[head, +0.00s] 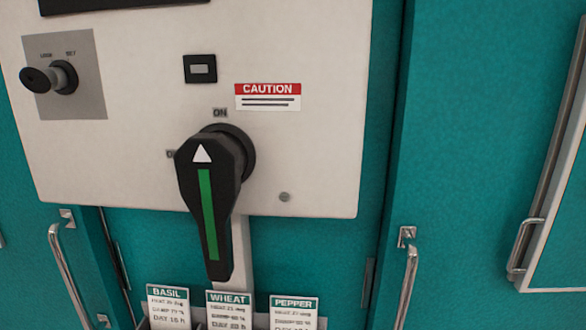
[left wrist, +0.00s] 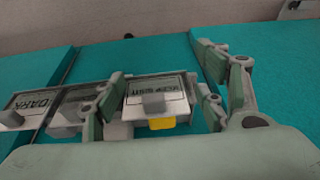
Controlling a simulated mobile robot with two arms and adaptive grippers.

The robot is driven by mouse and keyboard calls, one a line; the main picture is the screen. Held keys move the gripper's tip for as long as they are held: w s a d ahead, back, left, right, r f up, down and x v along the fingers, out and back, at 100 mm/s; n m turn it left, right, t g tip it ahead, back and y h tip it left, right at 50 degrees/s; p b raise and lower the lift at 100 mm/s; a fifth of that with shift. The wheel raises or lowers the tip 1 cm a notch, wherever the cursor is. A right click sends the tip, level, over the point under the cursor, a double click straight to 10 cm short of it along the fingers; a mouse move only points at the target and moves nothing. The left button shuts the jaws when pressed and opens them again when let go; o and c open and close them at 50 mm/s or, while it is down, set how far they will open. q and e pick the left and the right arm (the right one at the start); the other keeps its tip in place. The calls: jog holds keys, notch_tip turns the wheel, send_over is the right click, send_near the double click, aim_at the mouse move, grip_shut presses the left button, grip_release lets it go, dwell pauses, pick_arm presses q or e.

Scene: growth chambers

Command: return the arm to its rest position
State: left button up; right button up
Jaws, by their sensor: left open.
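My left gripper (left wrist: 165,85) shows only in the left wrist view. Its grey-green fingers stand apart, open, and I see nothing held between them. Beyond the fingers is a teal surface (left wrist: 135,58) with a row of pale labelled pieces; the leftmost label (left wrist: 40,102) reads DARK. Neither gripper nor arm shows in the head view, and my right gripper is in neither view.
In the head view, a black rotary handle (head: 208,225) with a green stripe juts from a white panel (head: 310,170); its white arrow points up toward ON. Cards for BASIL (head: 167,305), WHEAT (head: 228,310) and PEPPER (head: 293,312) stand below. Metal door handles (head: 407,285) flank it.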

pick_arm(q)
jog(key=s+a+f, duration=0.1)
jog(key=s+f, duration=0.3)
jog(key=f, duration=0.5)
jog(key=s+a+f, duration=0.2)
jog(key=s+f, duration=0.3)
jog(key=f, duration=0.4)
jog(key=s+d+f+g, duration=0.1)
jog(key=s+d+f, duration=0.1)
jog(key=s+f, duration=0.5)
jog(key=shift+s+f+m+g, duration=0.15)
jog(key=shift+s+m+g, duration=0.15)
jog(key=shift+s, duration=0.95)
jog(key=shift+m+g, duration=0.5)
jog(key=s+d+f, duration=0.1)
jog(key=s, duration=0.3)
jog(key=s+d+f, duration=0.1)
jog(key=s+d, duration=0.1)
jog(key=s, duration=0.2)
jog(key=s+d+f, duration=0.1)
jog(key=s+f, duration=0.1)
jog(key=s, duration=0.1)
jog(key=shift+s+d+f, duration=0.1)
jog(key=shift+s+d, duration=0.25)
jog(key=shift+s, duration=0.05)
